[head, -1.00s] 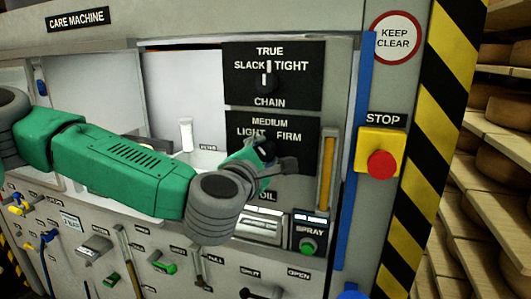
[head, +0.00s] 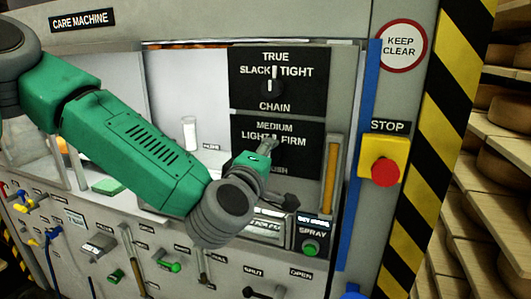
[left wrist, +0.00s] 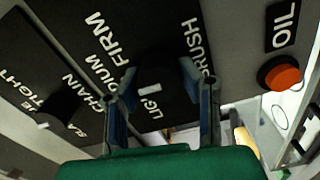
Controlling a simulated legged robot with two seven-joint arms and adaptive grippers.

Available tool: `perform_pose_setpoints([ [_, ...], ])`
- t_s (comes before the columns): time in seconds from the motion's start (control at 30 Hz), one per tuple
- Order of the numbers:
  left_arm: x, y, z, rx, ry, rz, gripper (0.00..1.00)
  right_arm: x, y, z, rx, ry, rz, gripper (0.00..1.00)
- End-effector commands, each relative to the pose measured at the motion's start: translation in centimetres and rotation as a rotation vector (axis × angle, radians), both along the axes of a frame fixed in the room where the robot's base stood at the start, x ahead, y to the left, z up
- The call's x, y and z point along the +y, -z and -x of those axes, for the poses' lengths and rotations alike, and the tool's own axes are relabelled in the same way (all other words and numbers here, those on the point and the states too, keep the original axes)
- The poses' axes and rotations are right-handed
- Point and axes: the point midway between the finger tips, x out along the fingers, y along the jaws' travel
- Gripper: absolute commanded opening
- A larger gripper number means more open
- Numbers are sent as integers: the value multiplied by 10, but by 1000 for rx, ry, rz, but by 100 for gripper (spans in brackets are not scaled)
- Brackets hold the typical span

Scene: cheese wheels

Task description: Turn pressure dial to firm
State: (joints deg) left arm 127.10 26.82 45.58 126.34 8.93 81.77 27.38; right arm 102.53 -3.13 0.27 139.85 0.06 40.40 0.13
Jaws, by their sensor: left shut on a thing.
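The pressure dial (left wrist: 149,90) sits on a black panel (head: 305,165) marked LIGHT, MEDIUM, FIRM and BRUSH. In the left wrist view its white mark lies sideways; I cannot tell for sure which word it points at. My left gripper (head: 268,147) is at this dial, its fingers reaching up between LIGHT and FIRM. In the left wrist view my left gripper (left wrist: 160,88) has one finger on each side of the dial and is shut on it. The fingers and hand hide most of the knob in the head view. My right gripper is not in view.
The chain dial (head: 272,88) is just above, with its pointer up. A yellow slider (head: 331,175) stands right of the panel. A red stop button (head: 385,172) and green spray button (head: 310,249) are nearby. An orange-red button (left wrist: 278,74) is beside OIL.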

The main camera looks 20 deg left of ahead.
Motion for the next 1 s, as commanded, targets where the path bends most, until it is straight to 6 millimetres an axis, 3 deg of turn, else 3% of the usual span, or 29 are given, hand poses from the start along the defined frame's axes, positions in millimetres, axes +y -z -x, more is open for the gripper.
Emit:
perform_pose_setpoints([
  [0.6,-3,7,3,-4,15,-567,2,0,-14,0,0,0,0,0],
  [1.0,2,7,2,-11,8,-770,3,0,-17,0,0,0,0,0],
])
